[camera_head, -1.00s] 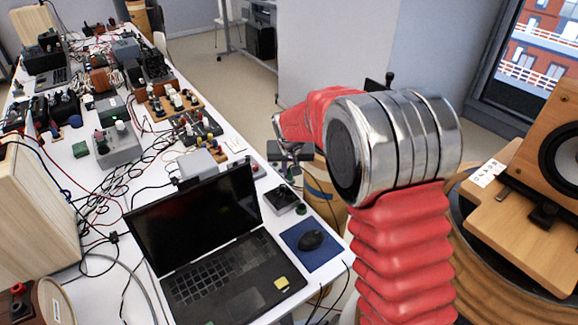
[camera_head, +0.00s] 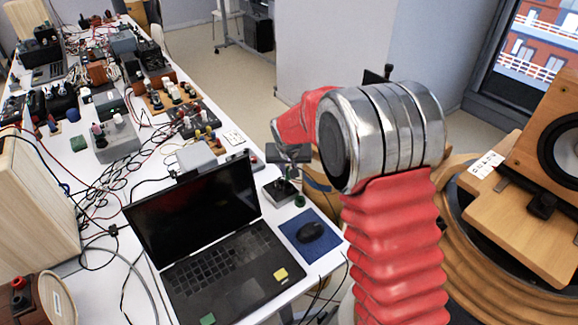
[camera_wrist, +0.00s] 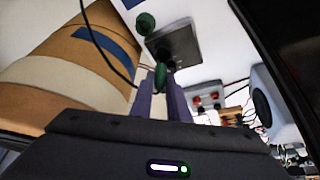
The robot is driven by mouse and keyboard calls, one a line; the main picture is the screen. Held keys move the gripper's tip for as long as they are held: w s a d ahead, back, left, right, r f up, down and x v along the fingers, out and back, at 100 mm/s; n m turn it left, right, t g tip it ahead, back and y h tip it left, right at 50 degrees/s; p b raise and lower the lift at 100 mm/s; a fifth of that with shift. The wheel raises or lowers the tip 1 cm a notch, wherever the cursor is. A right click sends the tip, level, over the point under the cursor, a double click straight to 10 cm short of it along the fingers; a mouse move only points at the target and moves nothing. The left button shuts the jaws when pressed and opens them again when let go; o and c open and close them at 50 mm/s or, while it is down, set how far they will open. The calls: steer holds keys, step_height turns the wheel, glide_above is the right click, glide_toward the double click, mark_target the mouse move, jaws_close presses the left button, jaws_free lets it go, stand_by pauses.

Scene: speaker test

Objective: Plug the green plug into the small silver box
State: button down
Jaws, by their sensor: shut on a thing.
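The small silver box (camera_head: 279,192) sits near the table's right edge, behind the mouse. In the wrist view the box (camera_wrist: 178,45) lies just beyond my fingertips. My gripper (camera_head: 288,176) is over the box in the head view. In the wrist view my gripper (camera_wrist: 161,82) is shut on a green plug (camera_wrist: 160,75), which appears close to the box's near side. I cannot tell whether they touch. Another round green piece (camera_wrist: 146,23) is beside the box, and it also shows in the head view (camera_head: 299,201).
An open laptop (camera_head: 215,235) stands left of the box. A mouse (camera_head: 310,232) lies on a blue pad (camera_head: 318,246) in front. A grey box (camera_head: 196,157) and tangled cables lie farther left. A large wooden speaker (camera_head: 558,160) stands at right.

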mark_target(288, 177)
steer(key=shift+f, duration=0.45)
steer(key=shift+f, duration=1.45)
stand_by(2.0)
steer(key=c, duration=1.6)
jaws_free()
steer(key=shift+o, duration=0.4)
steer(key=o, duration=0.3)
steer(key=shift+s, duration=0.1)
steer(key=shift+r, duration=0.15)
step_height(288, 177, up, 5)
steer(key=shift+f, duration=0.15)
